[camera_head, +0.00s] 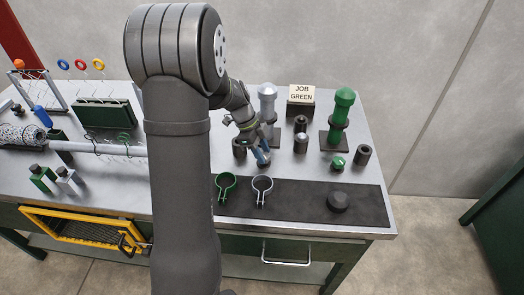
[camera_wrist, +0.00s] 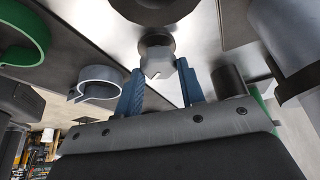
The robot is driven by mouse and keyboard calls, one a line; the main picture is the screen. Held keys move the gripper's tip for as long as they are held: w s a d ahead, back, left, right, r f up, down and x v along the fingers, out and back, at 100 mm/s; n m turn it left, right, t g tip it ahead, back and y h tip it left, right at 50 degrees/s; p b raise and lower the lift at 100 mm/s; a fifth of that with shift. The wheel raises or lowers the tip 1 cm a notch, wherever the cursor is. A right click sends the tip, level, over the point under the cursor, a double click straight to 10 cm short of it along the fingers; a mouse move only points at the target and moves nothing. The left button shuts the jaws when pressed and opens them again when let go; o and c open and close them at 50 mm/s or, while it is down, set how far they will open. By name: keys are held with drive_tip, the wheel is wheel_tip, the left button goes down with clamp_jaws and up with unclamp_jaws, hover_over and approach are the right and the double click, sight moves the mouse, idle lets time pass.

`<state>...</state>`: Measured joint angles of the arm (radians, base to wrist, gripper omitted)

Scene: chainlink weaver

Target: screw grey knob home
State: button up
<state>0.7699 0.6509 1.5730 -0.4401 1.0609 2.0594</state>
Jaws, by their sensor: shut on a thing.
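My gripper (camera_wrist: 159,68) has two blue fingers, shut on the grey knob (camera_wrist: 158,57), a faceted light-grey piece with a small white mark. In the head view, my gripper (camera_head: 262,158) points down, low over the bench in front of the grey post (camera_head: 267,103). The knob between the fingers cannot be made out there. I cannot tell whether its far end is threaded into anything. The grey post also shows at the right of the wrist view (camera_wrist: 285,40).
A green ring clamp (camera_head: 225,183) and grey ring clamp (camera_head: 262,186) lie in front. A "JOB GREEN" sign (camera_head: 302,94) stands behind.

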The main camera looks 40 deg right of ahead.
drive_tip(key=o, duration=1)
drive_tip(key=v, duration=1.7)
drive_tip(key=shift+w+r, duration=0.1)
drive_tip(key=shift+r, duration=0.1)
drive_tip(key=x, duration=1.7)
drive_tip(key=shift+f, duration=0.2)
